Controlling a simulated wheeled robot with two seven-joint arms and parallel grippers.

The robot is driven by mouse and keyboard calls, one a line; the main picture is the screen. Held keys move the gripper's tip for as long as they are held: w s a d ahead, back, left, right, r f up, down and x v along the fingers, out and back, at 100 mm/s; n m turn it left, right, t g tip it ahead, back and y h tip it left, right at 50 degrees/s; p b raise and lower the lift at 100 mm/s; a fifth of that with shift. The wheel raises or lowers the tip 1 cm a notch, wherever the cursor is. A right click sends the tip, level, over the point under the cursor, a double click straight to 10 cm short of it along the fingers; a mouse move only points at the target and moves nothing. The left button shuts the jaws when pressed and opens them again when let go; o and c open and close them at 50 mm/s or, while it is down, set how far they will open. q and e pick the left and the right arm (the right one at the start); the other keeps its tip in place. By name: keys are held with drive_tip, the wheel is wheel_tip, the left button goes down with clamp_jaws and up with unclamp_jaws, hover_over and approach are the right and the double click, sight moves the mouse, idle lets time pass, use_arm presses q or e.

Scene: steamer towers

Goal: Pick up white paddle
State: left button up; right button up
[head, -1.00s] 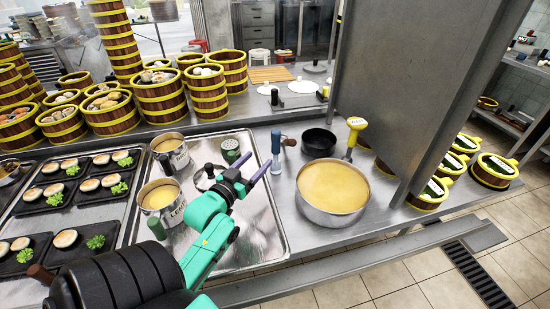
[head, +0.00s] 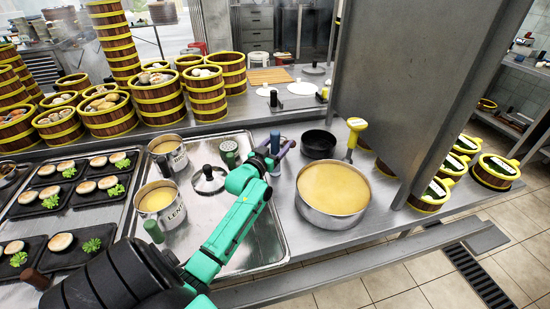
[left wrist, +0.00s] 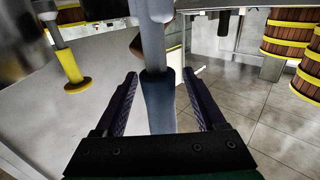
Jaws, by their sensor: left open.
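A tool with a dark blue handle (head: 275,138) and a pale grey-white shaft (left wrist: 154,40) stands upright on the counter; it is the likeliest white paddle, though its lower end is hidden in the head view. My left gripper (head: 281,146) is open around the blue handle. In the left wrist view the blue handle (left wrist: 159,102) lies between the two open fingers (left wrist: 160,75), with visible gaps on both sides. My right gripper is not in view.
A large pot of yellow liquid (head: 333,188) and a black round pan (head: 319,144) stand right of the gripper. A yellow-handled tool (head: 355,128) stands behind the pot. A steel partition (head: 400,85) rises at right.

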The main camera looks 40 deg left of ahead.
use_arm(q)
drive_tip(key=shift+w+f, duration=0.15)
drive_tip(key=shift+w, duration=0.25)
drive_tip(key=shift+s, duration=0.1)
clamp_jaws()
wheel_tip(320, 180, up, 20)
drive_tip(key=c, duration=0.7)
unclamp_jaws()
clamp_jaws()
